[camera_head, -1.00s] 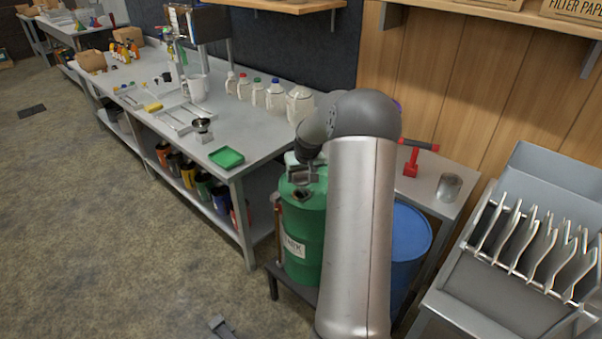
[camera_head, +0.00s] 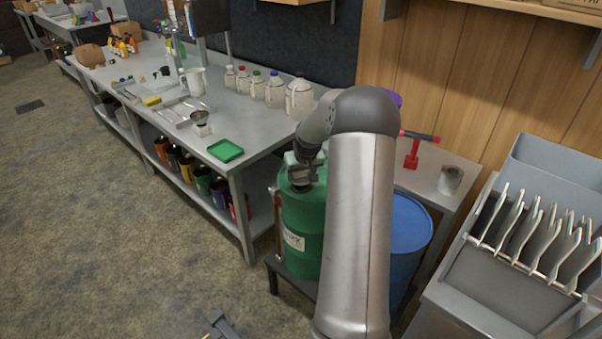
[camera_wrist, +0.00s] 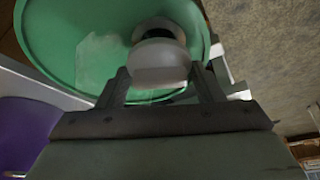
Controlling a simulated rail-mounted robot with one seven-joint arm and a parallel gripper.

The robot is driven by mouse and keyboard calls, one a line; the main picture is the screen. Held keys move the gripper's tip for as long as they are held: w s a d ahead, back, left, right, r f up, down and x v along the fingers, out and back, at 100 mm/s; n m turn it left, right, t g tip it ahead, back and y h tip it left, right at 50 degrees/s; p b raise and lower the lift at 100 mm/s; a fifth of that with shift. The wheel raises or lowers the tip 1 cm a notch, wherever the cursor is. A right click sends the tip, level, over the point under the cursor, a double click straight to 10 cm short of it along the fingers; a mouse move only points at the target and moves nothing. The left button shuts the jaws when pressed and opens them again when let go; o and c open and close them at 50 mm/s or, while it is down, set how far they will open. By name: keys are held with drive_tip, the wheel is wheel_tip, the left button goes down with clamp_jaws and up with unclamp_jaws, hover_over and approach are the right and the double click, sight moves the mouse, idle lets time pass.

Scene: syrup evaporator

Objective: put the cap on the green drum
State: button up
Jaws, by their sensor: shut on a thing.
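The green drum (camera_head: 303,225) stands upright on a low dark stand in the head view, partly behind my arm. Its green top also fills the upper part of the wrist view (camera_wrist: 80,45). My gripper (camera_wrist: 161,76) is shut on the pale grey cap (camera_wrist: 160,62), which sits between the fingertips. In the wrist view, a dark opening with a pale rim shows just beyond the cap, over the drum top. In the head view my gripper (camera_head: 303,176) is at the drum's top and hides the opening. Whether the cap touches the opening I cannot tell.
A blue drum (camera_head: 408,240) stands right of my arm. A side table holds a red-handled tool (camera_head: 412,155) and a metal can (camera_head: 450,180). The long bench (camera_head: 262,130) at left holds white jugs and a green tray (camera_head: 226,150). Plates stand in a rack at right.

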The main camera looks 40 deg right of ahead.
sight(301, 178)
drive_tip(key=shift+f+b, duration=0.6)
drive_tip(key=shift+f, duration=0.15)
idle(0.7)
drive_tip(key=shift+f, duration=0.35)
drive_tip(key=shift+f+b, duration=0.4)
drive_tip(key=shift+b, duration=0.1)
idle(0.5)
drive_tip(key=o, duration=1.1)
drive_tip(key=shift+s, duration=0.1)
drive_tip(key=shift+c, duration=0.2)
drive_tip(key=shift+a+f, duration=0.1)
drive_tip(key=shift+c, duration=0.3)
